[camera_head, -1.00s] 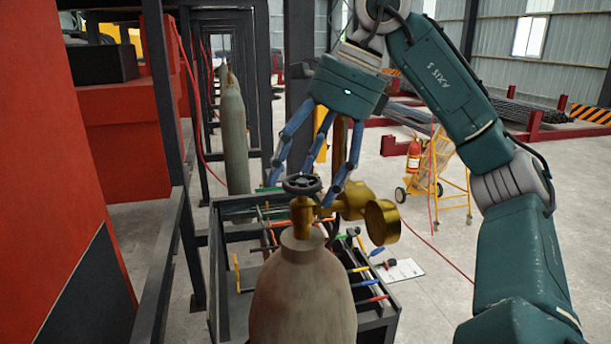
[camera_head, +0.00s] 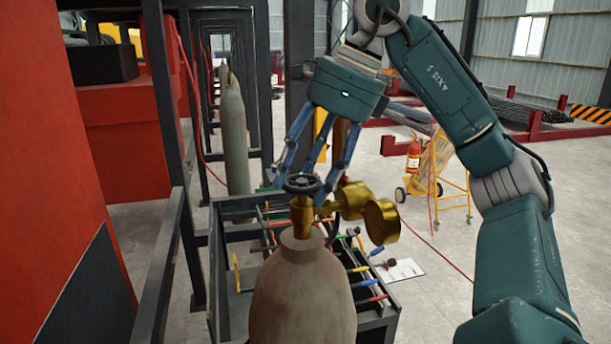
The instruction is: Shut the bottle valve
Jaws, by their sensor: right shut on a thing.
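The gas bottle (camera_head: 302,295) stands upright at the bottom middle, a rusty grey-brown cylinder. On its neck is a brass valve (camera_head: 302,217) topped by a black handwheel (camera_head: 302,183). A brass regulator (camera_head: 380,220) sticks out to the right of the valve. My right gripper (camera_head: 301,188) reaches down from above, its blue fingers on either side of the handwheel and shut on it. The far side of the wheel and the exact finger contacts are partly hidden. My left gripper is not in view.
A dark tool cart (camera_head: 228,285) with several coloured tools is behind the bottle. A second bottle (camera_head: 234,135) stands farther back. A red and dark structure (camera_head: 50,200) closes the left side. A yellow trolley (camera_head: 437,170) with a red extinguisher (camera_head: 413,158) stands at right.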

